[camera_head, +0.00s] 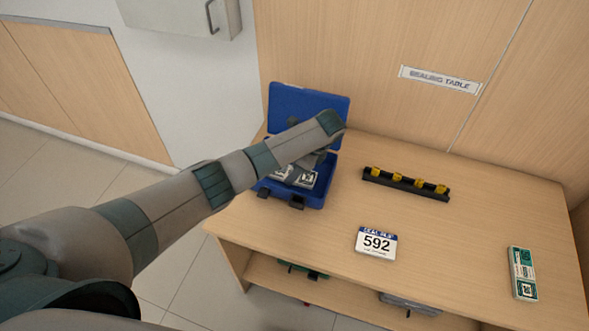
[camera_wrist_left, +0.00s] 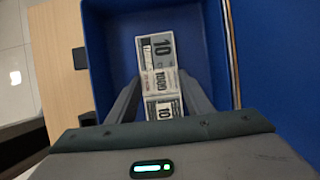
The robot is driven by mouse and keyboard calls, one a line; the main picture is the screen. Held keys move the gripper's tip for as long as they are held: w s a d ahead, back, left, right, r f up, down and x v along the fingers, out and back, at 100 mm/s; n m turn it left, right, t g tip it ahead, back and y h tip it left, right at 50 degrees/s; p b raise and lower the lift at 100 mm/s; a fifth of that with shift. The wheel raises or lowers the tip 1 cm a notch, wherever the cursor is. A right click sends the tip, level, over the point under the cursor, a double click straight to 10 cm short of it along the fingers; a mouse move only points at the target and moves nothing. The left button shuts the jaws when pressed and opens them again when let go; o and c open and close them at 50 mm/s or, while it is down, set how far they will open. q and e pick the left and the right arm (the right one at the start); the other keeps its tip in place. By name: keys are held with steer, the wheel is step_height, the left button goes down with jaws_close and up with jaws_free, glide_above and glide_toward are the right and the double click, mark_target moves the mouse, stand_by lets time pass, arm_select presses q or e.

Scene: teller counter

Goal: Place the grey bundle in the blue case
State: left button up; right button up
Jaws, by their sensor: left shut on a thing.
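The blue case (camera_head: 309,102) stands open at the back left of the table, its lid raised against the back. The grey bundle (camera_wrist_left: 160,62), a banded stack of grey-white notes marked 10, is inside the case walls. Part of it shows in the head view (camera_head: 306,179) below my left arm. My left gripper (camera_wrist_left: 159,82) reaches down into the case and is shut on the bundle, one finger on each side. I cannot tell whether the bundle touches the case floor. My right gripper is in neither view.
A black rack with yellow pieces (camera_head: 405,184) lies right of the case. A card marked 592 (camera_head: 376,243) lies near the front edge. A green bundle (camera_head: 522,273) lies at the far right. A sign (camera_head: 439,80) is on the back panel. The table between them is clear.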

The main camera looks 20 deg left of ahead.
mark_target(302, 176)
arm_select(q)
steer(key=o, duration=1)
steer(key=shift+o, duration=0.5)
steer(key=shift+r, duration=0.1)
steer(key=shift+d+r, duration=0.25)
steer(key=shift+r, duration=0.2)
steer(key=b+v, duration=0.2)
steer(key=v, duration=0.3)
steer(key=shift+w+d+r, duration=0.1)
steer(key=shift+r, duration=0.05)
steer(key=shift+p+v, duration=0.95)
steer(key=shift+v, duration=1.85)
